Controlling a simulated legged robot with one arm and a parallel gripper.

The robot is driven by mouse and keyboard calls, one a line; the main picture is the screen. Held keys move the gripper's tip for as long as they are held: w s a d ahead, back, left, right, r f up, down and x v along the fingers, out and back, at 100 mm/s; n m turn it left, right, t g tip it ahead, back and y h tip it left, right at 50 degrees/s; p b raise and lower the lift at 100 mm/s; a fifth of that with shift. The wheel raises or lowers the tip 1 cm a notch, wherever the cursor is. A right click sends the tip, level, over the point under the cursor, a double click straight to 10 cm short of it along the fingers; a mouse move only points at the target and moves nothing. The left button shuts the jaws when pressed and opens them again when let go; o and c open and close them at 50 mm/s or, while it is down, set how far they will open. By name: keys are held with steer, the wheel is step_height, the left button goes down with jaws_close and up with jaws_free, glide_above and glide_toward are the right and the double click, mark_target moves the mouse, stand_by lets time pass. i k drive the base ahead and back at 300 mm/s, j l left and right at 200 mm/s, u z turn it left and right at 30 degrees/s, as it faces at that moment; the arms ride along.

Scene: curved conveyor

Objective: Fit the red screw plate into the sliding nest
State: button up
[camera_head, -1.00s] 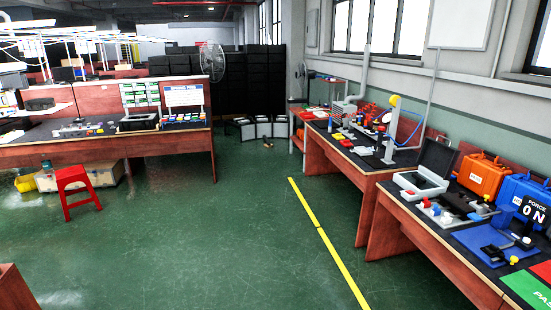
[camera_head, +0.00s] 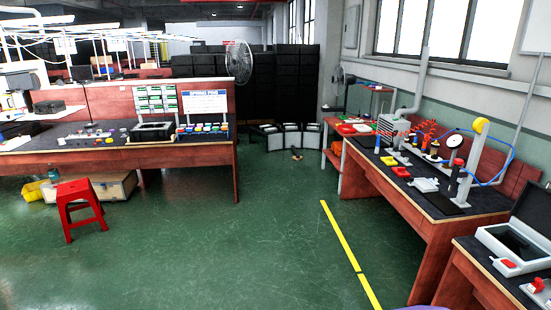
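My gripper is not in view. On the right-hand workbench (camera_head: 400,205), a small flat red piece (camera_head: 401,172) lies near the front edge. Another red piece (camera_head: 508,264) lies by the open grey case at the lower right. I cannot tell which of these, if either, is the red screw plate. A pale low fixture (camera_head: 425,185) sits on the right-hand bench beside a dark pad; I cannot tell whether it is the sliding nest.
A yellow floor line (camera_head: 342,241) runs along the open green floor. A red stool (camera_head: 80,208) stands at left before a long bench (camera_head: 200,160). A nearer bench (camera_head: 480,283) with an open case (camera_head: 515,243) is at lower right. A fan (camera_head: 238,62) stands behind.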

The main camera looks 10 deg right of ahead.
mark_target(425, 185)
steer(key=i+z, duration=0.3)
steer(key=i, duration=0.3)
steer(key=i+z, duration=0.3)
steer(key=i, duration=0.3)
steer(key=i+j+z, duration=0.3)
steer(key=i, duration=0.3)
steer(key=i+z, duration=0.5)
steer(key=i, duration=1.75)
steer(key=i+l+u, duration=0.15)
steer(key=i, duration=0.15)
steer(key=i+l+u, duration=0.15)
steer(key=i, duration=0.2)
